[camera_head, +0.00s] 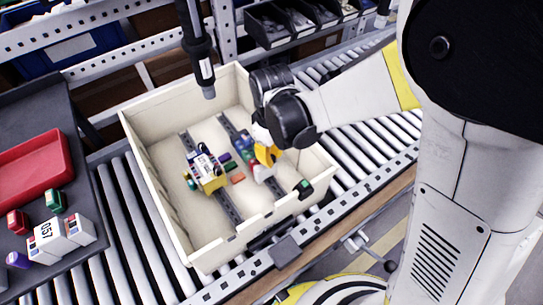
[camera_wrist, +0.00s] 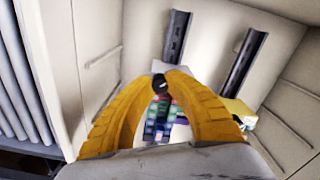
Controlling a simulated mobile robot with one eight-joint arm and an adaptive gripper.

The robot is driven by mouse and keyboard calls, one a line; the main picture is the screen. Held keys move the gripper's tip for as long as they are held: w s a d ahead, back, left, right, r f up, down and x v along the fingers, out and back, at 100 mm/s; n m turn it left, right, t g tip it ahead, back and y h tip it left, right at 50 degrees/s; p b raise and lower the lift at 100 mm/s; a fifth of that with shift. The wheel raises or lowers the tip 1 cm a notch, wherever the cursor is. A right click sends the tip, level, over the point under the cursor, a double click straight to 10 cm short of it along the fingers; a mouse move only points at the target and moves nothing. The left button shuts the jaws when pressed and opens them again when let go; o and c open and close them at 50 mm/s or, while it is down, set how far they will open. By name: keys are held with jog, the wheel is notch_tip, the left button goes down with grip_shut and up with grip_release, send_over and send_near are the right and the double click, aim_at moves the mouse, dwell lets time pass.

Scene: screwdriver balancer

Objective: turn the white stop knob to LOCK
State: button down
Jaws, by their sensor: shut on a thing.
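My gripper (camera_wrist: 163,80) has yellow fingers, and their tips close on a small dark piece (camera_wrist: 159,86) in the wrist view. In the head view my gripper (camera_head: 266,156) reaches down into the cream crate (camera_head: 160,178), over its right part. A small white block (camera_head: 263,173) is just below the fingers there. I cannot tell whether it belongs to the held piece. I cannot clearly make out the white stop knob or any LOCK mark; the fingers and wrist hide part of that spot.
The crate stands on a roller conveyor (camera_head: 128,250). Inside are two dark rails (camera_head: 228,208), coloured blocks and a yellow-and-white unit (camera_head: 207,172). A black tool (camera_head: 203,68) hangs above the crate. A dark side table at left holds a red tray (camera_head: 35,170) and a block marked 057 (camera_head: 52,235).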

aim_at(271, 157)
dwell(0.3)
jog(key=c, duration=1.3)
grip_release()
notch_tip(271, 157, up, 12)
jog(key=s+d+r+m+t, duration=0.2)
jog(key=s+d+m+t, duration=0.1)
jog(key=d, duration=0.7)
jog(key=s+d+r+m+t, duration=0.3)
jog(key=d+m, duration=0.5)
jog(key=d, duration=0.3)
jog(key=shift+s+d+m+t, duration=0.25)
jog(key=shift+s+t, duration=0.35)
jog(key=shift+s, duration=0.4)
